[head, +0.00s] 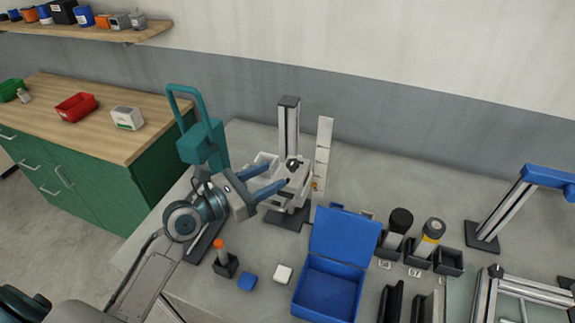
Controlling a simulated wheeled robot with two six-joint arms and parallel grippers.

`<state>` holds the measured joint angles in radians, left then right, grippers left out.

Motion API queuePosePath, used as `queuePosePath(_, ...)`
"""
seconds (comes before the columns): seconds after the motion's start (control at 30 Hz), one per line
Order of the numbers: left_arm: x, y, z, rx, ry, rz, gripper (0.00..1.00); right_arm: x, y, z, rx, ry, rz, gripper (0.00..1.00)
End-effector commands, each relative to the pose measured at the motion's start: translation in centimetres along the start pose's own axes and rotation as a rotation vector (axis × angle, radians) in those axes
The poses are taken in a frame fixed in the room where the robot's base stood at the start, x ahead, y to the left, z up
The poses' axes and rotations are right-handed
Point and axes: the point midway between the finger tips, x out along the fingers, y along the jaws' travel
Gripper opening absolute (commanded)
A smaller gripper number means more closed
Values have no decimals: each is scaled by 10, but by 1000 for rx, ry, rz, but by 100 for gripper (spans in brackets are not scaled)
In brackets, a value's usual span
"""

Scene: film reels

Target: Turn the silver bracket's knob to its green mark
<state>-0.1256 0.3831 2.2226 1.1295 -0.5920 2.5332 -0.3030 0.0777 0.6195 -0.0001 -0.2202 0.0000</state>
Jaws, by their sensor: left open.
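The silver bracket (289,125) stands upright on a dark base near the middle of the bench. A pale, blocky part of it sits partway down the post. A small dark knob (293,163) shows at the front of that part. My left gripper (284,174) comes in from the left with its two blue fingers apart. The fingertips are at the bracket's front, close to the knob. I cannot tell whether they touch it. The green mark cannot be made out. My right gripper is not in view.
A teal bracket (203,146) stands close behind my left arm. An open blue box (327,290), an orange-topped item in a dark holder (225,264) and dark-topped canisters (398,228) stand in front. A blue-topped frame (507,208) is at right. A white upright strip (323,152) stands beside the silver bracket.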

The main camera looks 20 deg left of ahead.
Motion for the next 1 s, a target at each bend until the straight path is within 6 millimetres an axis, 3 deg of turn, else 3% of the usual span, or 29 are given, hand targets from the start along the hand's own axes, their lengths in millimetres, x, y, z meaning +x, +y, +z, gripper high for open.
queuePosePath(0.4, 50, 0, 2, -3, -1, -1, 48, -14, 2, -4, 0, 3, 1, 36)
queuePosePath(0.83, 59, -1, 0, 0, 1, -2, 48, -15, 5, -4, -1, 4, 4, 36)
queuePosePath(0.87, 58, -1, 0, 0, 1, -2, 46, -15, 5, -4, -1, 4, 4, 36)
queuePosePath(1.0, 58, -1, 0, 0, 1, -2, 19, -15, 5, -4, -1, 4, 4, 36)
